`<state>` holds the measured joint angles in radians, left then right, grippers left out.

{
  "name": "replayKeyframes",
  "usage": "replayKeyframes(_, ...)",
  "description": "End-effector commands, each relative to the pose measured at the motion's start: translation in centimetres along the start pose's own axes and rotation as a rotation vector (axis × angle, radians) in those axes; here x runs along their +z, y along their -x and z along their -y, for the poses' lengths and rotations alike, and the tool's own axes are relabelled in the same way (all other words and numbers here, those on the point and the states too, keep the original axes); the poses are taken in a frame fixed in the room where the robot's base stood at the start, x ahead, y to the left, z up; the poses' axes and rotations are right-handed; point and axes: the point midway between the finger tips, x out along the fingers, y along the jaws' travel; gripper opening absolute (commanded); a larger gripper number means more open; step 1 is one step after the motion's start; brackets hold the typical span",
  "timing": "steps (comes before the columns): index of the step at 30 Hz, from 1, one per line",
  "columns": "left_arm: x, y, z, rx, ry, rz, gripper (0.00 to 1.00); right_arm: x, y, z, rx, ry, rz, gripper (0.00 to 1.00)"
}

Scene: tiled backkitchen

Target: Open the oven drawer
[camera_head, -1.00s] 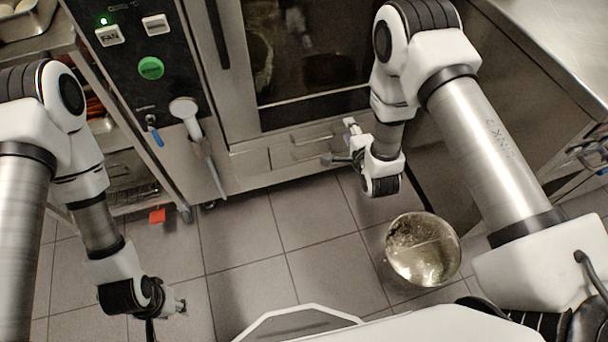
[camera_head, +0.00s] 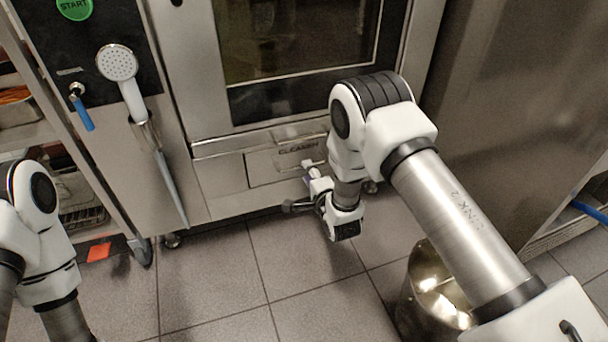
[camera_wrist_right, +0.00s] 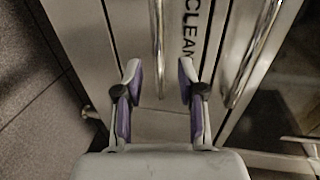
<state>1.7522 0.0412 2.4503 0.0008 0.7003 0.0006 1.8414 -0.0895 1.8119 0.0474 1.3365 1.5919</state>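The oven drawer (camera_head: 262,167) is a low metal front under the glass oven door, with "CLEAN" lettering, and looks shut. My right gripper (camera_head: 308,172) is at the drawer's lower right part. In the right wrist view my right gripper (camera_wrist_right: 158,75) is open, its two purple-and-grey fingers apart. A metal bar handle (camera_wrist_right: 157,40) beside the lettering runs between the fingertips; I cannot tell whether they touch it. A second bar (camera_wrist_right: 248,55) lies to the right of the lettering. My left arm shows at the lower left of the head view, its gripper out of frame.
A shiny metal pot (camera_head: 428,300) stands on the floor, partly behind my right arm. A hand shower (camera_head: 120,68) hangs on the oven front. An open rack (camera_head: 75,190) stands at the left. The tiled floor (camera_head: 225,270) before the oven is mostly clear.

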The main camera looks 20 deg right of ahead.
Motion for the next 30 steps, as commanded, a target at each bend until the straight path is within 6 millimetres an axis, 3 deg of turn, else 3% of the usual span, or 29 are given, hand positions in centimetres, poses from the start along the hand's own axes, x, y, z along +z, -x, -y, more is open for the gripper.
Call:
replayKeyframes(1,0.0,-1.2,0.0,0.0,0.002,-0.001,0.4,0.0,-1.2,-0.6,-0.004,0.0,0.0,0.39)
replayKeyframes(6,-0.1,-2.4,0.1,-0.001,0.005,-0.003,0.4,0.0,-3.8,-0.4,-0.002,0.0,0.0,0.39)
replayKeyframes(15,-0.1,-2.4,0.1,-0.001,0.006,-0.004,0.4,0.0,-4.5,-0.1,0.001,0.0,0.0,0.39)
replayKeyframes(19,-0.1,-2.4,0.1,-0.001,0.006,-0.003,0.4,0.0,-4.5,-0.1,0.001,0.0,0.0,0.0)
replayKeyframes(30,-0.1,-1.9,0.1,0.0,0.005,-0.003,0.4,0.0,-4.1,0.0,0.002,0.0,0.0,0.0)
